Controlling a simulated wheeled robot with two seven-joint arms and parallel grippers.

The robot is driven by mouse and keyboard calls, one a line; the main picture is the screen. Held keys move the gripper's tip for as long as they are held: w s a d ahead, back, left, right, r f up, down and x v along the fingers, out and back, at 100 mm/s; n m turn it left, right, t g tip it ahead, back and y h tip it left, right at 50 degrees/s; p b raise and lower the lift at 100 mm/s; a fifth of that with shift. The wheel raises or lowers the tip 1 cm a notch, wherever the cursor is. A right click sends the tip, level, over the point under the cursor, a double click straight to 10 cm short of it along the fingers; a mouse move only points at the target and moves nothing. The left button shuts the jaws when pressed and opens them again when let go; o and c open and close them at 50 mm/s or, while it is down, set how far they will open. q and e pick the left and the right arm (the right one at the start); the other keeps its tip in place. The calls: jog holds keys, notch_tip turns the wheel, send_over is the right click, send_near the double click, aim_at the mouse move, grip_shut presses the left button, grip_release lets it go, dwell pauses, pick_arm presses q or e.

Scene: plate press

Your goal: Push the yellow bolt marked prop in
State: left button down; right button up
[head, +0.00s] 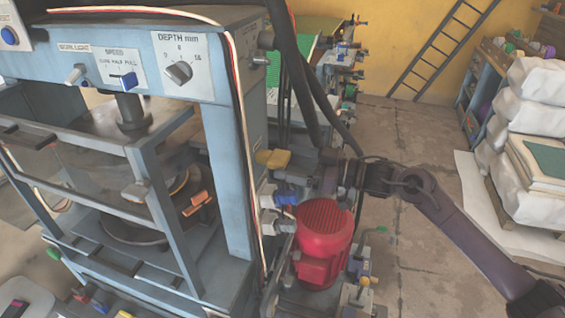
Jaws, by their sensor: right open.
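A yellow block-like part (273,158) sticks out from the right side of the blue press column, and it looks like the bolt. No "prop" marking can be read on it from here. My right arm comes in from the right, and its open right gripper (314,174) is just to the right of the yellow part, above the red motor. The fingertips are small and dark against the clutter, so I cannot tell whether they touch it. My left gripper is not in view.
The blue press (225,150) fills the left, with a depth dial (178,73) on its front panel. A red motor (323,240) stands below my right gripper. Dark hoses (292,70) hang beside the column. White sacks (535,95) are stacked at the right; the floor between is clear.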

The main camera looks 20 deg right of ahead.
jog(key=b+v, duration=0.1)
jog(key=v, duration=0.3)
jog(key=shift+s+d, duration=0.25)
jog(key=shift+d, duration=0.1)
